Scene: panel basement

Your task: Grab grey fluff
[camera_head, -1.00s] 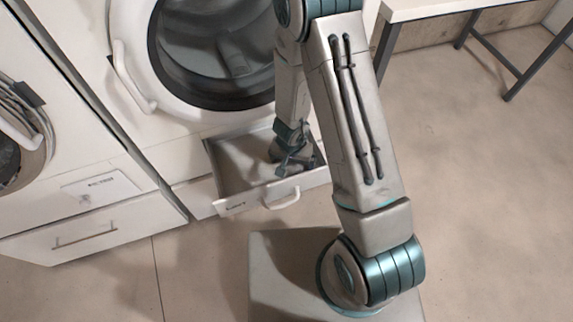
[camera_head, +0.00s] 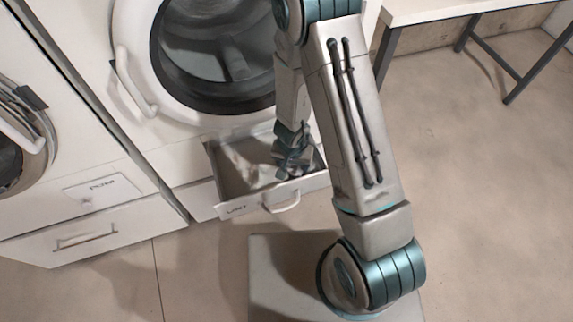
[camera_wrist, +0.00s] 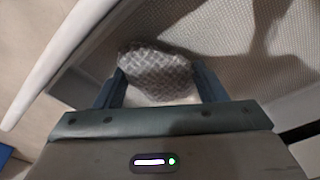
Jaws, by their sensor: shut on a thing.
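The grey fluff (camera_wrist: 158,72) is a rounded, textured grey lump between the two fingers of my gripper (camera_wrist: 160,88) in the wrist view. The fingers touch it on both sides, so my gripper is shut on it. In the head view my gripper (camera_head: 293,168) is at the open drawer (camera_head: 240,180) under the front-loading machine, in the drawer's right part. The fluff is hard to make out there behind the fingers.
The drawer's front panel with its handle (camera_head: 284,202) stands out from the machine. The round machine door (camera_head: 215,55) is above. A second white machine (camera_head: 75,195) is on the left. A table (camera_head: 440,10) stands at the upper right. Floor (camera_head: 480,200) on the right is clear.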

